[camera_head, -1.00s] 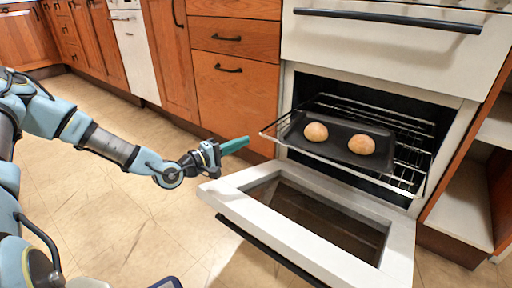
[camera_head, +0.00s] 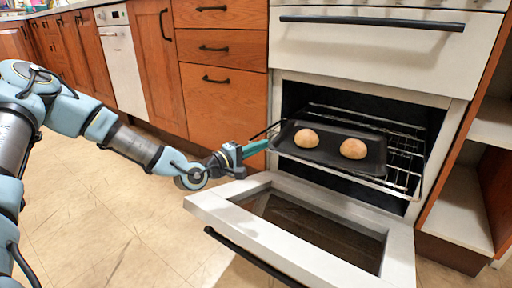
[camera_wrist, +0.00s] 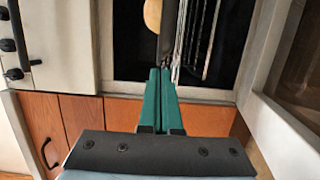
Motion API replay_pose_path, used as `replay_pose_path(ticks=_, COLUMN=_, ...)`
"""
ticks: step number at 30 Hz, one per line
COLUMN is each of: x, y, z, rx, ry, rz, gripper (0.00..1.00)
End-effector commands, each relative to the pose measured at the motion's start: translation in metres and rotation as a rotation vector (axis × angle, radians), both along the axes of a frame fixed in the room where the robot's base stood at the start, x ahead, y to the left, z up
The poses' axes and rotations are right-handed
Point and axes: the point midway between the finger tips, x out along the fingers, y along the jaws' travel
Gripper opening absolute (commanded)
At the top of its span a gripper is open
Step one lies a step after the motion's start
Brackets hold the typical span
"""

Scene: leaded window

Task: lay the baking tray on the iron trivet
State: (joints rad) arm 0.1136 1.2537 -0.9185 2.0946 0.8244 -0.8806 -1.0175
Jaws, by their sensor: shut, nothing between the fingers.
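The dark baking tray (camera_head: 325,158) lies on the wire rack inside the open oven, with two round buns (camera_head: 306,138) (camera_head: 353,149) on it. My gripper (camera_head: 266,146) is shut and empty, its teal fingers pointing at the tray's left front corner. Whether the tips touch the tray or rack, I cannot tell. In the wrist view, the shut fingers (camera_wrist: 158,72) point toward the tray's dark edge (camera_wrist: 168,35), with one bun partly visible beyond. No iron trivet is in view.
The oven door (camera_head: 240,212) hangs open below the rack, close under my gripper. The wire rack (camera_head: 402,160) shows to the right of the tray. Wooden drawers (camera_head: 222,105) stand left of the oven, and open shelves (camera_head: 462,195) stand right. The floor at left is clear.

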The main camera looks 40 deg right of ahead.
Motion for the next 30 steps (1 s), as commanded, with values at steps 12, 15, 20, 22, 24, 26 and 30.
replay_pose_path(ticks=12, x=-0.007, y=0.002, z=0.002, rx=0.001, ry=0.001, rz=-0.001, gripper=0.00)
replay_pose_path(ticks=15, x=-0.018, y=0.005, z=0.004, rx=0.001, ry=0.002, rz=-0.003, gripper=0.00)
replay_pose_path(ticks=20, x=-0.022, y=0.007, z=0.000, rx=0.000, ry=-0.001, rz=-0.001, gripper=0.00)
replay_pose_path(ticks=22, x=-0.022, y=0.007, z=0.000, rx=0.000, ry=-0.001, rz=-0.001, gripper=0.00)
replay_pose_path(ticks=24, x=-0.022, y=0.007, z=0.000, rx=0.000, ry=-0.001, rz=-0.001, gripper=0.00)
replay_pose_path(ticks=26, x=-0.022, y=0.007, z=0.000, rx=0.000, ry=-0.001, rz=0.000, gripper=0.00)
replay_pose_path(ticks=30, x=-0.022, y=0.004, z=0.000, rx=0.000, ry=-0.001, rz=-0.001, gripper=0.00)
